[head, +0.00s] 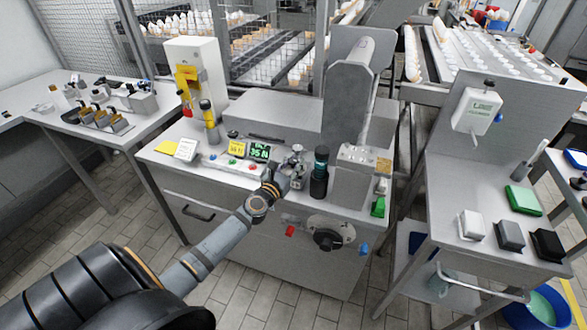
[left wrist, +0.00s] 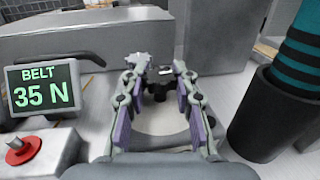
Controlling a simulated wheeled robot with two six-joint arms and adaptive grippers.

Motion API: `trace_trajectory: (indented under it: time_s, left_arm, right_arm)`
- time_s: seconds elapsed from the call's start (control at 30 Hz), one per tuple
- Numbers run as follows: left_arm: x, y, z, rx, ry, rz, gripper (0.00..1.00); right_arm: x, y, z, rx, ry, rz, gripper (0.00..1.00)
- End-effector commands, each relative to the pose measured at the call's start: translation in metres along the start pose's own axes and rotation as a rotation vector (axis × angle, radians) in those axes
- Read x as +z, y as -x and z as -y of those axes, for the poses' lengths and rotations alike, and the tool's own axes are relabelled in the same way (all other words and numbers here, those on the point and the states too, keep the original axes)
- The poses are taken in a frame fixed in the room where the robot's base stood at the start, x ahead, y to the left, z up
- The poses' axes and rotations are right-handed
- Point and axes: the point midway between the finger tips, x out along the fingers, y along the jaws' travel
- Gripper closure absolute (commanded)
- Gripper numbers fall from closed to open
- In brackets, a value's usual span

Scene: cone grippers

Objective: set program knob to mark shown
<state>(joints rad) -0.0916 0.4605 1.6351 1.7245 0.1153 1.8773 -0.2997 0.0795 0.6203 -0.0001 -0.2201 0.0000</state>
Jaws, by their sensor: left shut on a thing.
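The program knob (left wrist: 160,88) is a small dark knob with lobes and a pale mark on top, standing on a round whitish dial plate (left wrist: 158,122) in the left wrist view. My left gripper (left wrist: 160,78) has one finger on each side of the knob and is shut on it. In the head view, my left gripper (head: 288,170) is over the machine's front top and hides the knob. A display (head: 259,151) beside it also shows in the left wrist view (left wrist: 43,89) and reads "BELT 35 N". Dial marks are not readable. My right gripper is not in view.
A yellow sign (head: 236,149) stands left of the display. A green block (head: 378,207) lies farther right.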

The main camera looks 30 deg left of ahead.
Motion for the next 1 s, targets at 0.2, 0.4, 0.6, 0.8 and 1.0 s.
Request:
trace_trajectory:
  time_s: [0.2,0.4,0.6,0.8,1.0]
  left_arm:
    - [-0.0036,0.0008,-0.0003,-0.049,0.0,-0.004,1.0]
    - [-0.0024,0.0009,0.0002,-0.06,0.001,-0.005,1.0]
    - [-0.0024,0.0009,0.0001,-0.059,0.001,-0.005,1.0]
    - [-0.0019,0.0007,0.0001,-0.058,0.001,-0.004,0.52]
    - [-0.0009,0.0003,0.0,-0.058,0.001,-0.002,0.48]
  right_arm:
    - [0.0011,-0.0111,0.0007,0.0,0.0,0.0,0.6]
    - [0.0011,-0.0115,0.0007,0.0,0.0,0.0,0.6]
    - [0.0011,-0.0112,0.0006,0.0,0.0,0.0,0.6]
    - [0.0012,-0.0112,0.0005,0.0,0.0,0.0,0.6]
    - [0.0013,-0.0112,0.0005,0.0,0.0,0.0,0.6]
